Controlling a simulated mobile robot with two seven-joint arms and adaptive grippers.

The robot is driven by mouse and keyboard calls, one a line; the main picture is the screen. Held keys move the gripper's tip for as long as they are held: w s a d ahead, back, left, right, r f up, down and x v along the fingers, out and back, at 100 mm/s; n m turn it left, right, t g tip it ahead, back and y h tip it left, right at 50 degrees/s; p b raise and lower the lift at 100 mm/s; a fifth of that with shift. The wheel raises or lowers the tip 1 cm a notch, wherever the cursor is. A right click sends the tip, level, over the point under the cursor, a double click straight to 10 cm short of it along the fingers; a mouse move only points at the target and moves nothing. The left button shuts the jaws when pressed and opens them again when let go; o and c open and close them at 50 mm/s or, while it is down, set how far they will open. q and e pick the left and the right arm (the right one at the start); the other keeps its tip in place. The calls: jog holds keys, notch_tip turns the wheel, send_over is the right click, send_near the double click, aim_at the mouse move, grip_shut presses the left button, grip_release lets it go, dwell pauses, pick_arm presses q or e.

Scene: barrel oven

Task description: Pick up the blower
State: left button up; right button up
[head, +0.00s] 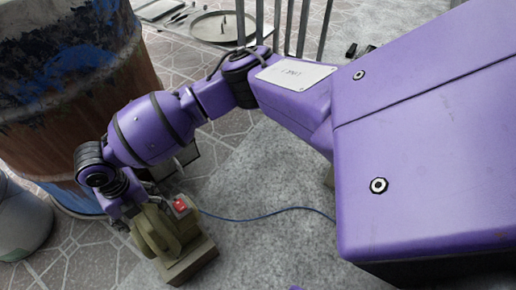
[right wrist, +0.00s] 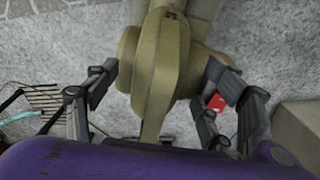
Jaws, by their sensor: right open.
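The blower (head: 158,235) is an olive-green machine with a round housing and a red part on its side, low in the left half of the head view. A blue cable lies on the floor beside it. My right gripper (head: 131,208) is at its upper left, partly hidden by my own wrist. In the right wrist view, the open fingers of the right gripper (right wrist: 160,80) stand on either side of the blower's rounded body (right wrist: 160,62). Whether they touch it, I cannot tell. My left gripper is not in view.
A large rusty barrel (head: 75,95) with blue paint stands at the left, close to my right arm. A pale bucket (head: 20,222) is at the left edge. A round tray (head: 222,27) and metal bars (head: 289,22) are at the back.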

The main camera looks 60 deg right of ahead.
jog(key=shift+w+f, duration=0.1)
jog(key=shift+f, duration=0.7)
jog(key=c, duration=1.7)
jog(key=shift+w+a+r, duration=0.15)
jog(key=shift+w+r, duration=0.05)
jog(key=shift+r, duration=0.05)
jog(key=shift+c, duration=0.3)
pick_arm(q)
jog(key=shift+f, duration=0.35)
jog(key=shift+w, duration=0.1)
